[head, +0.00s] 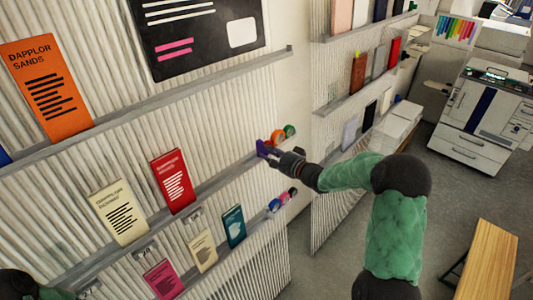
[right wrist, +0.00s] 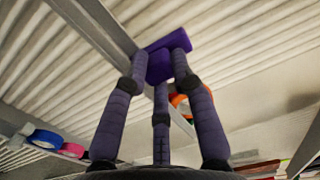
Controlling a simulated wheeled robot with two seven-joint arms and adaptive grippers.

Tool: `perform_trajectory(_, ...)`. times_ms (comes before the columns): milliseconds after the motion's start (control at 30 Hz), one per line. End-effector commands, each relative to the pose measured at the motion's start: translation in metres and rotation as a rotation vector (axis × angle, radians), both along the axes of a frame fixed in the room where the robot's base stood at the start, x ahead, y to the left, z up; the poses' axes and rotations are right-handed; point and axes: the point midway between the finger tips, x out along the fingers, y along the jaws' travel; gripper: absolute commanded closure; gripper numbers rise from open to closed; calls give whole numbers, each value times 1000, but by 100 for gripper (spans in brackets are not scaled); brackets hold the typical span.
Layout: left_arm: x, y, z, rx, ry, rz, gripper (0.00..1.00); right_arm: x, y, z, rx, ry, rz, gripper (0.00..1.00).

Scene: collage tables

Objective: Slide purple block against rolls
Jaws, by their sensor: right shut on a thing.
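The purple block (head: 262,148) is at the right end of the middle wall ledge (head: 225,172). My right gripper (head: 271,155) is shut on it, with the dark fingers reaching in from the right. In the right wrist view the block (right wrist: 172,43) shows between the fingertips (right wrist: 159,62), beside the grey ledge. An orange roll (head: 278,138) and a green roll (head: 290,130) stand just beyond the block on the same ledge. The orange roll (right wrist: 180,101) is partly hidden behind a finger in the right wrist view. Whether block and roll touch is unclear. My left gripper is out of view.
Booklets stand on the ledges to the left, including a red one (head: 173,181) and a cream one (head: 118,212). More rolls (head: 274,205) sit on the lower ledge. A second shelved panel (head: 345,120) and a printer (head: 486,112) stand to the right.

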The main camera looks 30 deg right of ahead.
Motion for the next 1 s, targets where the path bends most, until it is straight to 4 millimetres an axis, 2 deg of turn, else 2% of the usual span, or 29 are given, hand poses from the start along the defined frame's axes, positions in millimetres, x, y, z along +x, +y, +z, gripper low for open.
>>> perform_trajectory(33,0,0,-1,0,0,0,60,-2,1,-10,3,18,0,100)
perform_trajectory(167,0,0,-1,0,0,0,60,-2,2,-10,3,19,0,100)
perform_trajectory(200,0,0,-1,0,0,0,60,-2,2,-10,4,19,0,68)
perform_trajectory(267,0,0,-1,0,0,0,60,-2,2,-10,4,19,1,52)
perform_trajectory(300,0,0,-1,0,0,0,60,-2,2,-9,3,17,1,46)
perform_trajectory(667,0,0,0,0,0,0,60,-3,0,-3,1,7,0,46)
perform_trajectory(767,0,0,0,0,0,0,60,-12,-4,-1,1,6,-2,46)
perform_trajectory(1000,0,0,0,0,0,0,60,-54,-20,2,0,7,-4,46)
